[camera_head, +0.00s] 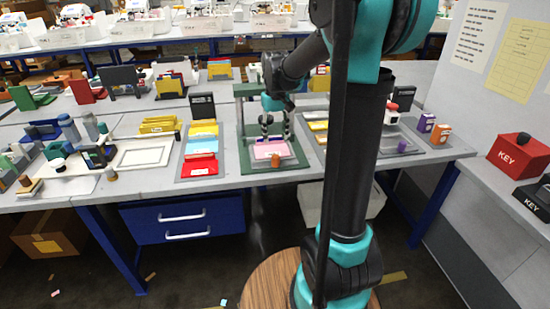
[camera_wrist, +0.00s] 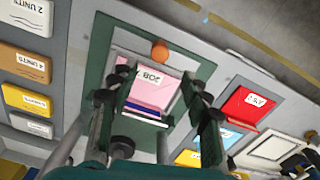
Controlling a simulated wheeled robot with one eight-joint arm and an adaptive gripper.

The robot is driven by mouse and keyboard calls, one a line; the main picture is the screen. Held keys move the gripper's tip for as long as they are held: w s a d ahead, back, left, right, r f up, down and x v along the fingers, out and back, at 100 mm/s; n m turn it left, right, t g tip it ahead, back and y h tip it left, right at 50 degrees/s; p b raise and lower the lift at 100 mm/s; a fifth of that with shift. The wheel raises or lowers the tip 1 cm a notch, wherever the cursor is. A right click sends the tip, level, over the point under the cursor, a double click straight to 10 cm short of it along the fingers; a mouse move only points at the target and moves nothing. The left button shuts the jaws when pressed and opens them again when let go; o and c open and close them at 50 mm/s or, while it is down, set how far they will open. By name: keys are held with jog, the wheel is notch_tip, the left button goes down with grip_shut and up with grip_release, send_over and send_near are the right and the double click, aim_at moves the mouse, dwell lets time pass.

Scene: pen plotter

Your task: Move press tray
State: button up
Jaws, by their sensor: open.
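The press tray (camera_head: 295,163) lies inside a green press frame (camera_head: 243,115) on the bench in the head view. A pink sheet (camera_head: 264,151) rests on it, and a brown-orange knob (camera_head: 276,160) stands at its front edge. The wrist view shows the knob (camera_wrist: 160,51) and the pink sheet (camera_wrist: 138,66) with a white "JOB" label (camera_wrist: 152,77). My gripper (camera_head: 275,136) points down over the tray, behind the knob. In the wrist view its fingers (camera_wrist: 158,80) are spread either side of the sheet, with nothing between them. Whether they touch the tray is unclear.
Left of the press is a tray with yellow, blue and red sheets (camera_head: 201,167). A black board (camera_head: 202,106) stands behind left. Press uprights flank my gripper closely.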

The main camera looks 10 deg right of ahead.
aim_at(275, 156)
notch_tip(275, 156, down, 10)
jog(key=shift+f, duration=0.15)
dwell(0.4)
grip_shut()
